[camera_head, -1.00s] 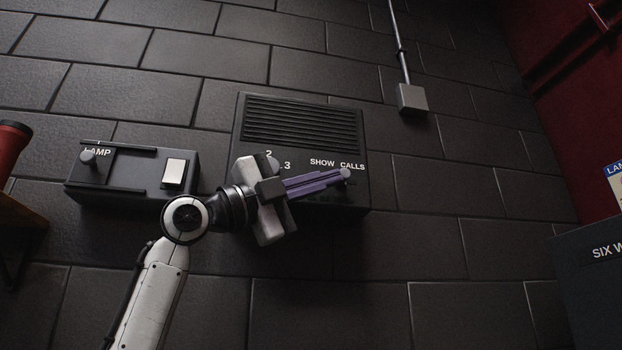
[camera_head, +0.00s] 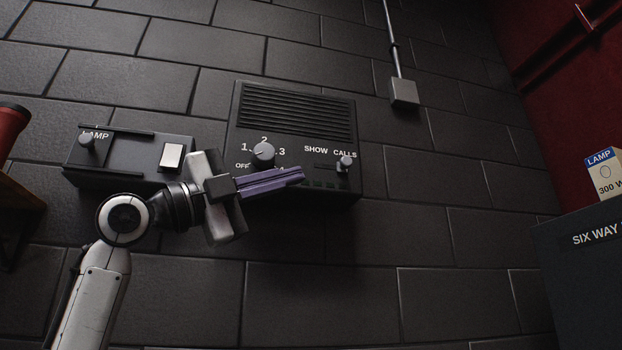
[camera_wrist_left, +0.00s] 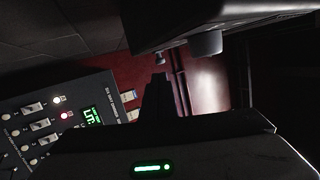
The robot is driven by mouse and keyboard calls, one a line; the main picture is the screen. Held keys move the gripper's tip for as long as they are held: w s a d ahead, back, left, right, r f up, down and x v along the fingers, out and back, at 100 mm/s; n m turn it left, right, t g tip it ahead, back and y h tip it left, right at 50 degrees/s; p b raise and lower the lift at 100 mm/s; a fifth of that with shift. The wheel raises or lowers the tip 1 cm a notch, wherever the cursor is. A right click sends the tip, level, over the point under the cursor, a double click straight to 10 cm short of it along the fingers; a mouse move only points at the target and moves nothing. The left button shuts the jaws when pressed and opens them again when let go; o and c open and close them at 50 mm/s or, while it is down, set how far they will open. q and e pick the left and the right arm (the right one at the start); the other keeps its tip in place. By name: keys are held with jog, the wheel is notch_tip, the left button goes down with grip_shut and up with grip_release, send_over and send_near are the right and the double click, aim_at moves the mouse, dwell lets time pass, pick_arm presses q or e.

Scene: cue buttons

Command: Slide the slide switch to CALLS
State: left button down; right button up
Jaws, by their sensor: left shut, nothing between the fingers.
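The slide switch (camera_head: 345,162) is a small grey knob at the lower right of the dark wall panel (camera_head: 355,112). It sits under the word CALLS, at the right of the SHOW and CALLS labels. My left gripper (camera_head: 303,174) has purple fingers, shut and empty. They point right across the panel's lower part, and their tips are left of the knob with a gap between. My right gripper is not in view.
A round dial (camera_head: 263,154) with numbers is on the same panel. Left of it is a LAMP box (camera_head: 122,158) with a white rocker (camera_head: 172,156). A dark SIX WAY box (camera_head: 590,265) with a small lamp carton (camera_head: 603,174) stands at right.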

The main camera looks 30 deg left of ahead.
pick_arm(q)
jog(key=b+v, duration=0.1)
jog(key=v, duration=0.3)
jog(key=shift+s+a+f, duration=0.15)
jog(key=shift+s+f, duration=0.1)
jog(key=shift+w, duration=0.1)
